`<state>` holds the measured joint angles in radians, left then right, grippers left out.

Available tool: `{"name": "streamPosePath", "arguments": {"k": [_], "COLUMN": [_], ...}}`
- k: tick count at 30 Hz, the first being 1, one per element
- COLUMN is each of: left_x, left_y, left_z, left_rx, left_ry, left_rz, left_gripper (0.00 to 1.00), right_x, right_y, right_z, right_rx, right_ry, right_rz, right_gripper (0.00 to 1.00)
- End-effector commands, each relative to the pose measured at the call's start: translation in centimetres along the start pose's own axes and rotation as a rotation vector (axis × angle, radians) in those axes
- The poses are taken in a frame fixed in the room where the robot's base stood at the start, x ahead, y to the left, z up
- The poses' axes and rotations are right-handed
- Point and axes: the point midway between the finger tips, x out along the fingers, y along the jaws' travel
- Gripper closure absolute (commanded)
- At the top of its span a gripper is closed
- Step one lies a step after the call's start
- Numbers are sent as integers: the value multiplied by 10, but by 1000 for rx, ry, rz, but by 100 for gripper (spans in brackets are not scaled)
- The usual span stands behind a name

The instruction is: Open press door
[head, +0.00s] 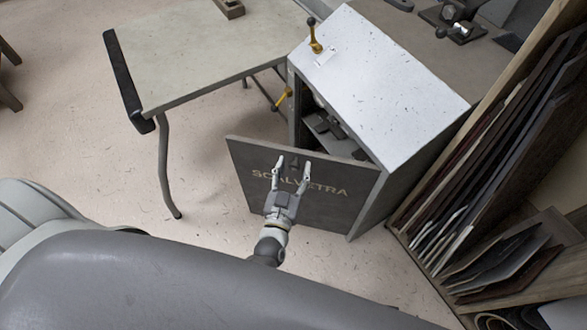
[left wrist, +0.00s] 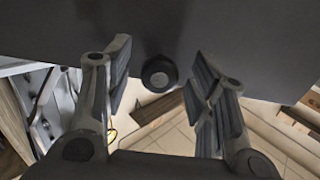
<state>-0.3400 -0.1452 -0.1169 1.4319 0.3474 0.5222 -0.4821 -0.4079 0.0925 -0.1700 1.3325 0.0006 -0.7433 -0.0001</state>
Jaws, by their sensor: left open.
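The press is a box-shaped cabinet (head: 400,75) with a pale speckled top. Its dark grey door (head: 345,205), with pale lettering, stands partly open, and its interior shows behind the door's upper edge. The door also fills the upper part of the left wrist view (left wrist: 230,30). My left gripper (head: 292,170) is in front of the door's outer face, its fingers open. In the left wrist view a round black knob (left wrist: 158,74) lies between the spread fingers. I cannot tell whether the fingers touch it. My right gripper is not in view.
A table (head: 200,50) with bent metal legs stands left of the press. A rack of upright sheets (head: 490,150) stands close on the right. Floor left of the door is clear.

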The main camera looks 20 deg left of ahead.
Motion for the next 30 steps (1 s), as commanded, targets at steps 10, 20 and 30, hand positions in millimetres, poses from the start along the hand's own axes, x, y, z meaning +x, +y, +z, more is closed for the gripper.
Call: {"name": "streamPosePath", "arguments": {"k": [10,20,30], "left_x": [-59,-110,-117], "left_y": [0,0,0], "left_z": [1,1,0], "left_rx": [0,0,0], "left_ry": [-5,-2,0], "left_rz": [1,1,1], "left_gripper": [49,49,49], "right_x": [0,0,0], "right_y": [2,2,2], "right_z": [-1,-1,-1], "right_rx": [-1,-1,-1], "right_ry": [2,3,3], "right_rz": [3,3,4], "right_gripper": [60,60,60]}}
